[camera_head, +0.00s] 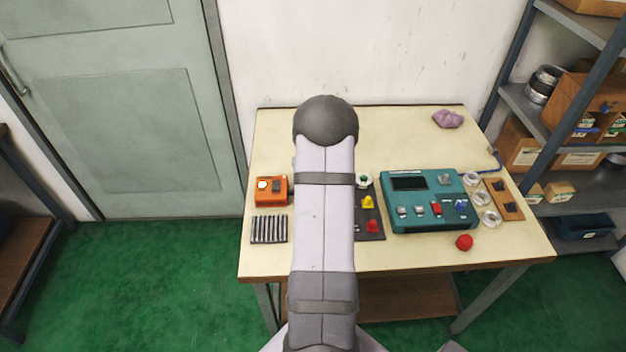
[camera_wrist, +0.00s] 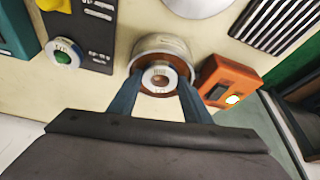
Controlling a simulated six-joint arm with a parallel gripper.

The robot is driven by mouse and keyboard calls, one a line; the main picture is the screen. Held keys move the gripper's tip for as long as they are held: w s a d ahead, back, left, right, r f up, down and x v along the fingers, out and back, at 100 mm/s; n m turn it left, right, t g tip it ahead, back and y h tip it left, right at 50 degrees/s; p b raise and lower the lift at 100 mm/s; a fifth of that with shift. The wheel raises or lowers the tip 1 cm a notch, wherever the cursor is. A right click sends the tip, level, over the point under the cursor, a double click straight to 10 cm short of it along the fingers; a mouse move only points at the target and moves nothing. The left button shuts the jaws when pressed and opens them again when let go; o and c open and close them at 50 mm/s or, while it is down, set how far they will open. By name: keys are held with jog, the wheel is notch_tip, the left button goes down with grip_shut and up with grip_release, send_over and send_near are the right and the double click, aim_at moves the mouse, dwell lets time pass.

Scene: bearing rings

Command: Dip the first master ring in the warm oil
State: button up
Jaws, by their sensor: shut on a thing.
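In the wrist view my gripper (camera_wrist: 159,83) is shut on a small pale metal ring (camera_wrist: 160,68) with dark markings on its face and a brown centre. The ring sits between the two blue fingertips, over the mouth of a round metal pot (camera_wrist: 160,42). Reddish brown shows inside the pot around the ring, like oil. I cannot tell whether the ring touches the oil or hangs above it. In the head view my arm hides the gripper, the held ring and the pot.
An orange box (camera_head: 271,190) stands close beside the pot, near a ribbed grey block (camera_head: 269,229). A dark board (camera_head: 369,218) with coloured pieces, a teal device (camera_head: 430,203), several pale round pieces (camera_head: 479,198) and a red ball (camera_head: 464,242) lie right. The table's back is mostly clear.

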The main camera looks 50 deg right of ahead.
jog(key=shift+f+b, duration=1.35)
jog(key=shift+b, duration=0.15)
dwell(1.8)
jog(key=shift+r, duration=0.1)
dwell(2.9)
notch_tip(320, 180, up, 6)
jog(key=p, duration=0.4)
dwell(0.8)
